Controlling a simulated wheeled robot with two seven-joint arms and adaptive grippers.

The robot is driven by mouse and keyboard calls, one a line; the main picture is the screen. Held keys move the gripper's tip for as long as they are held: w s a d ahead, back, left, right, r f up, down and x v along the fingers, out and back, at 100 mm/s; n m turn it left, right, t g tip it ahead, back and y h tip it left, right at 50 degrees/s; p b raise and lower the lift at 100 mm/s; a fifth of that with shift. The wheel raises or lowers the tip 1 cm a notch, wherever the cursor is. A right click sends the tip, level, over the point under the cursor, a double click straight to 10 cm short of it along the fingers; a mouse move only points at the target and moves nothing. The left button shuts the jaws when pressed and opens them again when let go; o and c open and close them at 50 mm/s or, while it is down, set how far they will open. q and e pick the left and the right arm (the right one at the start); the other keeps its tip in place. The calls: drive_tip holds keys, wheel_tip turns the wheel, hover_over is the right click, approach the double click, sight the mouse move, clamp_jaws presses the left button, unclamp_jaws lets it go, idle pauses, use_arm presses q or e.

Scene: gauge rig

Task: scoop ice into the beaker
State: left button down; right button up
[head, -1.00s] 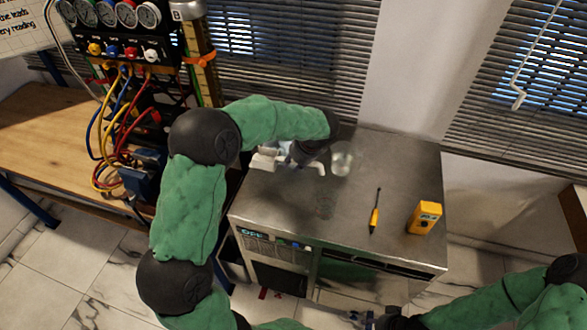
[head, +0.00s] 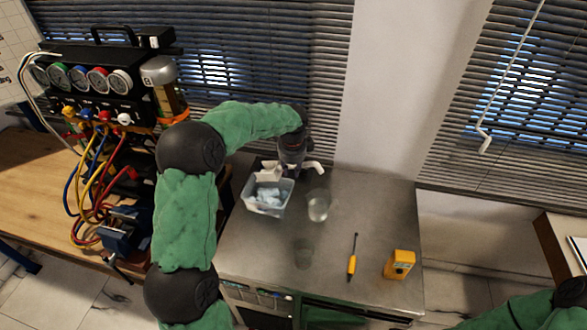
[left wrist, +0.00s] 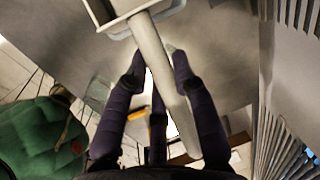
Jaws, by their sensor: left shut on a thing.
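A pale tub (head: 262,209) with bluish-white ice (head: 268,195) stands at the back left of the steel counter. My left gripper (head: 291,166) is behind the tub's right rear corner, shut on a whitish scoop. The scoop's handle (left wrist: 150,52) runs between the dark fingers (left wrist: 158,68) in the left wrist view, and its boxy end is cut off at the top. A clear glass vessel (head: 318,206) stands right of the tub. A fainter clear vessel (head: 303,253) stands nearer the front. I cannot tell which is the beaker. My right gripper is out of view.
A yellow screwdriver (head: 352,262) and a yellow meter (head: 399,264) lie on the right of the counter (head: 376,205). Blinds and a wall close off the back. At left, a wooden bench (head: 40,215) carries a gauge rig (head: 95,75) with coloured hoses.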

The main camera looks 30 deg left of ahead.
use_arm(q)
wheel_tip(320, 180, down, 10)
drive_tip(key=a+h+b, duration=0.2)
drive_tip(key=h+b, duration=0.1)
drive_tip(key=b, duration=0.3)
drive_tip(key=shift+s+r+t, duration=0.15)
drive_tip(key=shift+s+t, duration=0.05)
drive_tip(key=shift+t, duration=0.2)
idle(0.5)
drive_tip(key=shift+w+d+r+y+p, duration=0.1)
drive_tip(key=shift+d+r+y+p, duration=0.3)
drive_tip(key=shift+r+p, duration=1.65)
drive_tip(key=shift+w+d+r+y+p, duration=0.2)
drive_tip(key=shift+r+y+p, duration=0.6)
drive_tip(key=shift+p, duration=2.15)
drive_tip(key=shift+s+d+r+y+p, duration=0.15)
drive_tip(key=shift+d+r+p, duration=0.25)
drive_tip(key=shift+r+p, duration=1.75)
drive_tip(key=shift+w+d+r+g+y, duration=0.1)
drive_tip(key=shift+d+r+g+y, duration=0.1)
drive_tip(key=shift+r+g+y, duration=0.3)
drive_tip(key=shift+f, duration=0.1)
